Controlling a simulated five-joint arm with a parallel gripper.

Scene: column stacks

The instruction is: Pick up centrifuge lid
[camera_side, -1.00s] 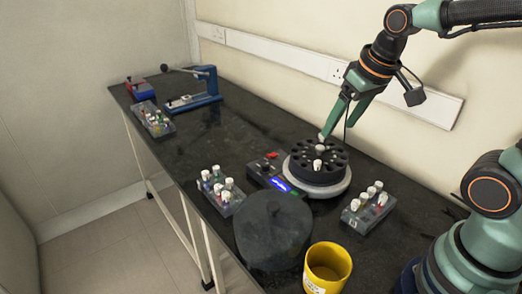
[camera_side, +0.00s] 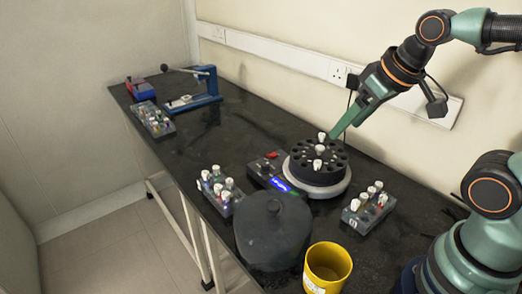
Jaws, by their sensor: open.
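The centrifuge lid (camera_side: 272,230) is a dark, round, domed cover with a small knob on top. It lies on the black bench at the front, left of the yellow cup. The centrifuge (camera_side: 317,170) stands uncovered behind it, with a black rotor of round holes and white-capped tubes in it. My gripper (camera_side: 334,132) is green, open and empty. It is at the back edge of the rotor, just right of a white-capped tube (camera_side: 322,137), and well apart from the lid. The gap between its fingers is hard to see from this side.
A yellow cup (camera_side: 327,268) stands right of the lid. Tube racks stand left (camera_side: 220,190) and right (camera_side: 368,207) of the centrifuge. A blue press (camera_side: 204,88) and another rack (camera_side: 153,118) are at the far end. The bench's middle-left is clear. The wall runs close behind.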

